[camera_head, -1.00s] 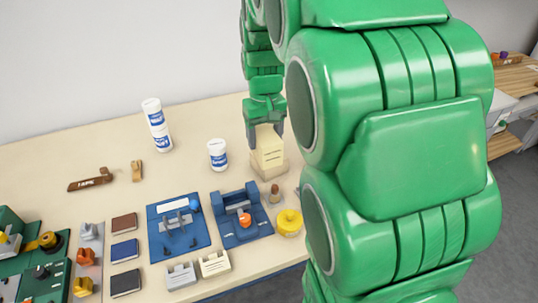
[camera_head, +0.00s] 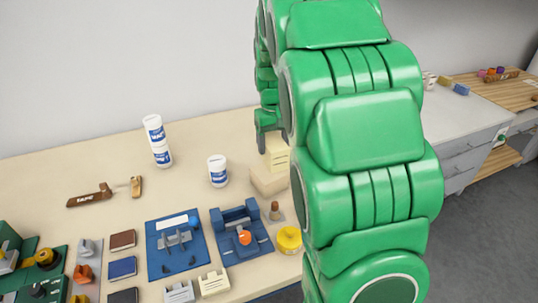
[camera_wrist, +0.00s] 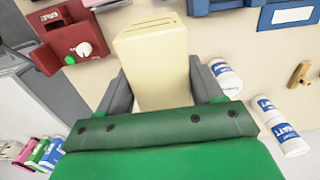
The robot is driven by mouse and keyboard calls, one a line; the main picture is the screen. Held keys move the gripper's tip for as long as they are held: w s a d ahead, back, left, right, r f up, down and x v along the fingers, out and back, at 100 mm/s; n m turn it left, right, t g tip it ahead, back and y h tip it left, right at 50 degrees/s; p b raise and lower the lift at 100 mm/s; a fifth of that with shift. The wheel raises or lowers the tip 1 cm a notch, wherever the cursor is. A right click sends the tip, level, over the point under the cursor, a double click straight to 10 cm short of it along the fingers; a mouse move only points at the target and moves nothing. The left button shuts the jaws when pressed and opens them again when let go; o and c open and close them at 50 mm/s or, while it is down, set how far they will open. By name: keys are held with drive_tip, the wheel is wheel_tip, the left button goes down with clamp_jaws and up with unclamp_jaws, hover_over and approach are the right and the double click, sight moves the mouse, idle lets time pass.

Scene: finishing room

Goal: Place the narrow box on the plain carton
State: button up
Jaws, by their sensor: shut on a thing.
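The narrow box (camera_head: 278,153) is a cream, upright block with small dark lines on its side. My gripper (camera_head: 262,138) is shut on it, partly hidden by my arm in the head view. In the wrist view the box (camera_wrist: 155,62) stands between my two grey fingers (camera_wrist: 160,85). The plain carton (camera_head: 268,181) is a low beige box on the table, just below the narrow box in the head view. I cannot tell whether the two touch. My arm covers part of the carton's right side. I cannot make the carton out in the wrist view.
White-and-blue cans (camera_head: 157,140) stand at the back, with a single can (camera_head: 218,170) left of the carton. Blue fixtures (camera_head: 240,235), a yellow jar (camera_head: 289,240) and a small brown-topped peg (camera_head: 275,210) lie in front. The table behind the single can is clear.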

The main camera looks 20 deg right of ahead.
drive_tip(key=shift+w+d+f, duration=0.2)
drive_tip(key=shift+w+f, duration=0.95)
drive_tip(key=shift+f, duration=0.45)
drive_tip(key=shift+w+d+f, duration=0.25)
drive_tip(key=shift+w+f, duration=0.85)
drive_tip(key=shift+f, duration=0.55)
drive_tip(key=shift+w+d+f, duration=0.2)
drive_tip(key=shift+w+f, duration=0.95)
drive_tip(key=shift+f, duration=0.45)
drive_tip(key=shift+f, duration=0.15)
drive_tip(key=o, duration=1.1)
drive_tip(key=shift+o, duration=0.2)
wheel_tip(320, 180, up, 12)
drive_tip(key=s+a+r, duration=0.2)
drive_tip(key=s+a, duration=0.2)
drive_tip(key=s, duration=0.5)
drive_tip(key=s+a+r, duration=0.2)
drive_tip(key=s+a, duration=0.2)
drive_tip(key=s, duration=0.6)
drive_tip(key=s+a+f+g, duration=0.1)
drive_tip(key=s+a+f, duration=0.1)
drive_tip(key=s, duration=1)
drive_tip(key=s+a+f, duration=0.2)
drive_tip(key=s+a, duration=0.1)
drive_tip(key=s, duration=0.9)
drive_tip(key=shift+f+g, duration=0.2)
drive_tip(key=shift+g, duration=0.2)
